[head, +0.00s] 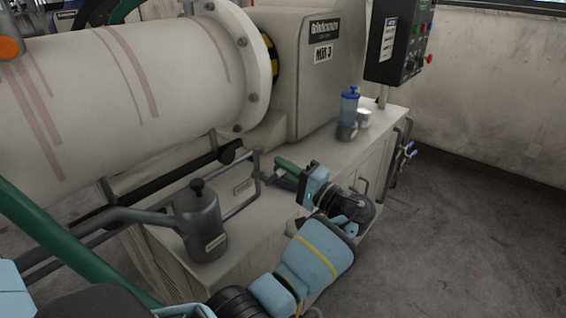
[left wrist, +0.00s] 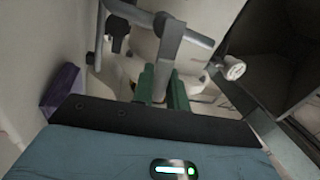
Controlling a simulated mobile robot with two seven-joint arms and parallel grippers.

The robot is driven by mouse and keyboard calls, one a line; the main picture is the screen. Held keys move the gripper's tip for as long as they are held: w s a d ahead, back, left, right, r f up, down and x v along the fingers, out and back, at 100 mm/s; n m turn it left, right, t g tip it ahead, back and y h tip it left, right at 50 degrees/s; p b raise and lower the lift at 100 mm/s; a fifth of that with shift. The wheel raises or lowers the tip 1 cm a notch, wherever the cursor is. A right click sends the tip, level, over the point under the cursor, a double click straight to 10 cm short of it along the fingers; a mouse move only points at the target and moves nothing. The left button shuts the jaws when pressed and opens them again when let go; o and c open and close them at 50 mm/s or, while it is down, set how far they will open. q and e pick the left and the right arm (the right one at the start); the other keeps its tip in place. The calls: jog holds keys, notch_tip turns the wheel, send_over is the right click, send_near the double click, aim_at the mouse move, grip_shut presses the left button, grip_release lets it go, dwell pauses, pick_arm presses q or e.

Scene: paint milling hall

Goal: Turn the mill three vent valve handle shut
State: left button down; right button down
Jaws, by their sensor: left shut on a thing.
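The mill three (head: 323,54) sign is on the grey housing at the end of the big white drum. My left gripper (head: 280,169) reaches in low beside the cabinet top, in front of the grey pipework. In the left wrist view, its two green fingers (left wrist: 161,82) are shut on a flat grey lever, which I take for the vent valve handle (left wrist: 170,44). The lever meets a grey bar at its upper end. In the head view the fingers and wrist largely hide the handle. My right gripper is not in view.
A dark grey canister (head: 201,222) stands left of my gripper. A blue-capped bottle (head: 349,107) and a metal cup (head: 363,118) stand on the cabinet top. A control box (head: 398,42) is at upper right. The floor (head: 470,230) at right is clear.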

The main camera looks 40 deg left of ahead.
pick_arm(q)
jog(key=shift+f+m+t+p, duration=0.3)
jog(key=shift+m+t, duration=0.1)
jog(key=shift+m, duration=0.5)
jog(key=c, duration=1.5)
grip_release()
jog(key=shift+f, duration=0.1)
jog(key=shift+o, duration=0.2)
jog(key=b+v, duration=0.1)
jog(key=v, duration=0.6)
jog(key=shift+d+b, duration=0.4)
jog(key=shift+d, duration=0.05)
